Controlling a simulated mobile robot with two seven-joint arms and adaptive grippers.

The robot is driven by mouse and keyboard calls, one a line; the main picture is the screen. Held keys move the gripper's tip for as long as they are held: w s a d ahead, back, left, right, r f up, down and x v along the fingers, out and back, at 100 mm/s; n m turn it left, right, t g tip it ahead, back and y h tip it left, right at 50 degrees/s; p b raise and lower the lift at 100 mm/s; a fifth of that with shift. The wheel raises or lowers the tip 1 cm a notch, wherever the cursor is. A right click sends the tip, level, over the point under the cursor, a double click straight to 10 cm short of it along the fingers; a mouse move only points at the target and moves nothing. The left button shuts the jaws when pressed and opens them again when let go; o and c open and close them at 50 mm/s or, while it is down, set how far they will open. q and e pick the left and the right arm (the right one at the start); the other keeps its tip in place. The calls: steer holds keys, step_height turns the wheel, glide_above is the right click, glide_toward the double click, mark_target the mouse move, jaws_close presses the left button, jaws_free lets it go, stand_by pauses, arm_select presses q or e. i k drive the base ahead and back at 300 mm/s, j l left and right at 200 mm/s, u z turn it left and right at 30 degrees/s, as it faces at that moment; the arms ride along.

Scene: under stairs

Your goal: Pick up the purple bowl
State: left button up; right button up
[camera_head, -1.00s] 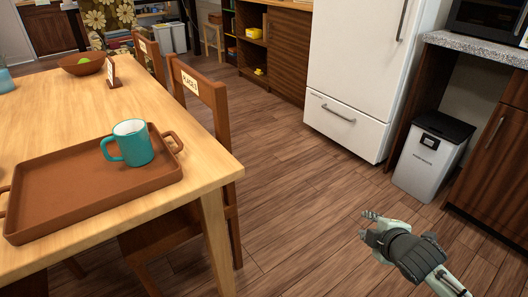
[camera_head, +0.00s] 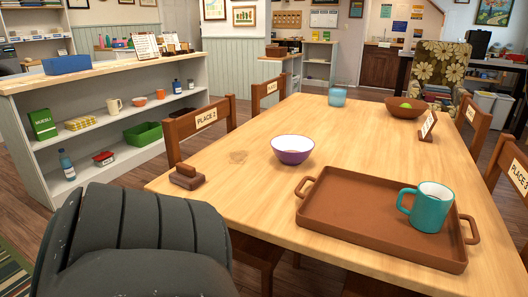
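The purple bowl (camera_head: 292,149) stands upright on the wooden table (camera_head: 238,190), left of the middle. It has a white inside and a purple lower outside, and nothing touches it. A large dark grey ribbed shape (camera_head: 135,245), which looks like part of my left arm or hand, fills the lower left very close to the camera. No fingertips show on it, so I cannot tell how its gripper stands. It is apart from the bowl in the picture. My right gripper is out of view.
A brown tray (camera_head: 335,222) with a teal mug (camera_head: 432,207) lies right of the bowl. A small brown block (camera_head: 188,177) sits at the table's left edge. A brown bowl (camera_head: 406,108) and a teal cup (camera_head: 337,97) stand farther back. Chairs surround the table.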

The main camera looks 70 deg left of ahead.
mark_target(292, 150)
steer(key=j+u, duration=0.1)
steer(key=u, duration=0.75)
steer(key=i+j+u, duration=0.1)
steer(key=u, duration=0.75)
steer(key=i+j+u, duration=0.1)
steer(key=i, duration=0.15)
